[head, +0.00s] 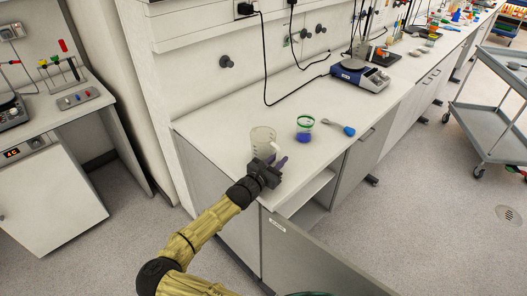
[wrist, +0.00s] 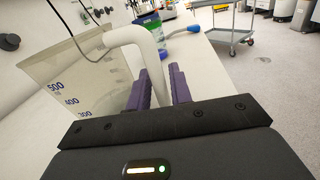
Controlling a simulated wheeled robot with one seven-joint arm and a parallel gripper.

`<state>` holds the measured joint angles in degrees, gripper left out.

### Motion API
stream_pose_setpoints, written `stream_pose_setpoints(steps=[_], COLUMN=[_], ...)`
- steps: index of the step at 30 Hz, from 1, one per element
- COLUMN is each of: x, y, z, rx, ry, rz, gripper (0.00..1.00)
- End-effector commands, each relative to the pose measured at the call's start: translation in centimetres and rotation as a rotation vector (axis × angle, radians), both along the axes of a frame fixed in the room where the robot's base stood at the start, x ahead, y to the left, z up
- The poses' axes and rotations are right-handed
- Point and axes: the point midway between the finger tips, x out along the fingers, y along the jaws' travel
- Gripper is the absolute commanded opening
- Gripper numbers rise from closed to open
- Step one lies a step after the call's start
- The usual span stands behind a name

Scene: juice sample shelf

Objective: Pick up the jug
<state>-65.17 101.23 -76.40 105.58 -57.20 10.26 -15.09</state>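The jug (head: 263,138) is a clear, pale measuring jug, upright near the front edge of the white bench. In the wrist view the jug (wrist: 75,85) fills the left side, with blue 500, 400 and 300 marks. Its thick whitish handle (wrist: 150,48) curves down toward my fingers. My gripper (head: 279,163) is low at the jug's handle side. In the wrist view its purple fingers (wrist: 160,88) stand apart, with the lower part of the handle between them. A narrow gap shows beside the right finger. The handle's lower end is hidden by the gripper.
A green-rimmed cup with blue contents (head: 304,130) and a blue scoop (head: 339,127) are right of the jug. A blue hotplate device (head: 360,75) stands farther back. An open shelf (head: 310,190) is below the bench edge. A grey trolley (head: 490,120) stands across the aisle.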

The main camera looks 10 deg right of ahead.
Motion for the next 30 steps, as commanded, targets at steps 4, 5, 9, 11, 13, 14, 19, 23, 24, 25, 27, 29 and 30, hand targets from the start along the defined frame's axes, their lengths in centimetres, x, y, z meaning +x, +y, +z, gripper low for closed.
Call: stream_pose_setpoints(steps=[4, 5, 9, 11, 13, 14, 19, 23, 24, 25, 27, 29, 30], x=[0.0, 0.0, 0.0, 0.0, 0.0, 0.0, 0.0, 0.0, 0.0, 0.0, 0.0, 0.0, 0.0], y=[0.0, 0.0, 0.0, 0.0, 0.0, 0.0, 0.0, 0.1, 0.0, 0.0, 0.1, 0.0, 0.0], z=[0.0, 0.0, 0.0, 0.1, 0.1, 0.1, 0.5, 1.9, 2.6, 3.1, 4.5, 5.7, 6.5], rx=[0.000, 0.000, 0.000, 0.000, 0.001, 0.001, 0.000, 0.002, 0.002, 0.001, 0.003, 0.002, 0.003], ry=[0.000, 0.000, 0.000, -0.003, -0.002, -0.002, -0.003, -0.005, -0.006, -0.006, -0.006, -0.006, -0.006], rz=[0.000, 0.000, 0.000, 0.000, 0.000, 0.000, 0.000, 0.000, -0.001, -0.001, 0.000, -0.001, -0.001], gripper=[0.13, 0.07, 0.00, 0.00, 0.00, 0.00, 0.00, 0.00, 0.00, 0.00, 0.00, 0.00, 0.00])
